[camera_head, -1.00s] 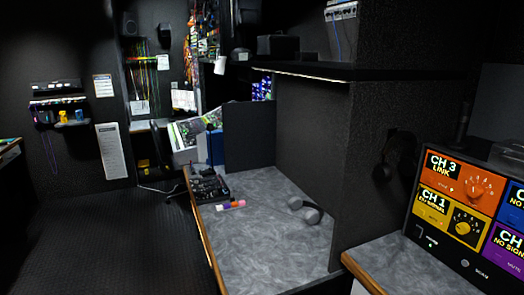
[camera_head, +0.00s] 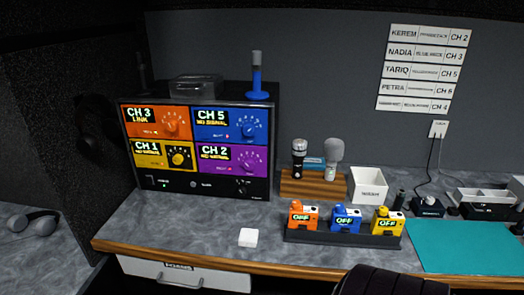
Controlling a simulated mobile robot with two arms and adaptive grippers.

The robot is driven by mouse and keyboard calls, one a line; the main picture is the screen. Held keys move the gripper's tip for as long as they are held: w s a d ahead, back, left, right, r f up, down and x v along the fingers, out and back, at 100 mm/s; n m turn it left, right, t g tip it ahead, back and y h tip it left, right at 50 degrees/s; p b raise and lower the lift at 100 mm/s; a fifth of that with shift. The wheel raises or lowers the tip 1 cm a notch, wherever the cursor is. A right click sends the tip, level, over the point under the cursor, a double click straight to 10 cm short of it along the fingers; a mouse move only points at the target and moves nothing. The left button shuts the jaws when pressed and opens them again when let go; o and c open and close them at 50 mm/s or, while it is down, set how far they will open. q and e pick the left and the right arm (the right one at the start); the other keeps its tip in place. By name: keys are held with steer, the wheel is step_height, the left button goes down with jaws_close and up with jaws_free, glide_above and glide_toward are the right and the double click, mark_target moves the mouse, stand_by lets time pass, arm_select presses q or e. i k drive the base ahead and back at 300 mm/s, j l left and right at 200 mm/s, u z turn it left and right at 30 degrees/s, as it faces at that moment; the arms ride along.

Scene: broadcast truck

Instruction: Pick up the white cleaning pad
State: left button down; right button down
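A small white pad (camera_head: 248,237), which looks like the cleaning pad, lies flat on the grey counter (camera_head: 180,232). It is near the counter's front edge, below the multi-coloured channel panel and left of the black rack of transmitters. Nothing covers it. Neither of my grippers is in view.
The channel panel (camera_head: 194,150) stands behind the pad. A black rack (camera_head: 300,236) holds orange, blue and yellow packs. Microphones stand on a wooden block (camera_head: 295,188) near a white box (camera_head: 368,186). A teal mat (camera_head: 465,246) lies right. A dark rounded object (camera_head: 385,283) sits at the front.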

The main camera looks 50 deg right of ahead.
mark_target(248, 237)
steer(key=z, duration=0.4)
steer(key=l+z, duration=0.1)
steer(key=z, duration=0.3)
steer(key=i+z, duration=0.1)
steer(key=z, duration=0.65)
steer(key=i, duration=0.05)
